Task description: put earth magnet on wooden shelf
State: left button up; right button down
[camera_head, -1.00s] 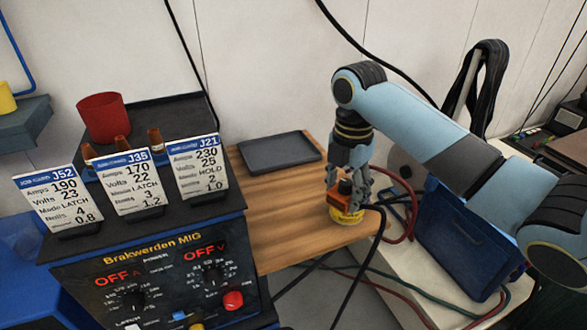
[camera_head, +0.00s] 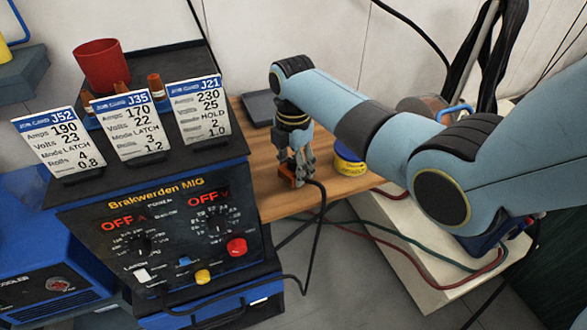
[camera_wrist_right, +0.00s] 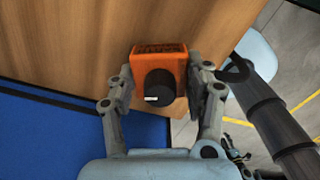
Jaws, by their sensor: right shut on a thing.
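The earth magnet is an orange block with a black knob, clear in the right wrist view (camera_wrist_right: 160,78). In the head view the magnet (camera_head: 288,177) shows small and partly covered by fingers, with a black cable beside it. My right gripper (camera_head: 297,174) is shut on it, with one finger on each side in the wrist view. The wooden shelf (camera_head: 262,190) lies beneath; the magnet is over its front part, left of a yellow tin. I cannot tell whether the magnet touches the wood. My left gripper is not in view.
The yellow tin (camera_head: 348,162) stands on the shelf's right part. A dark tray (camera_head: 258,108) lies at its back, partly behind my arm. The blue-black welder (camera_head: 170,235) with job cards borders the shelf on the left. Cables hang before the shelf's front edge.

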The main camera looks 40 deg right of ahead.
jog(key=shift+w+f, duration=0.1)
jog(key=shift+f, duration=0.25)
jog(key=shift+f, duration=0.1)
jog(key=c, duration=0.5)
grip_release()
jog(key=shift+c, duration=0.2)
notch_tip(320, 180, up, 12)
jog(key=shift+r+p, duration=0.1)
jog(key=shift+p, duration=0.6)
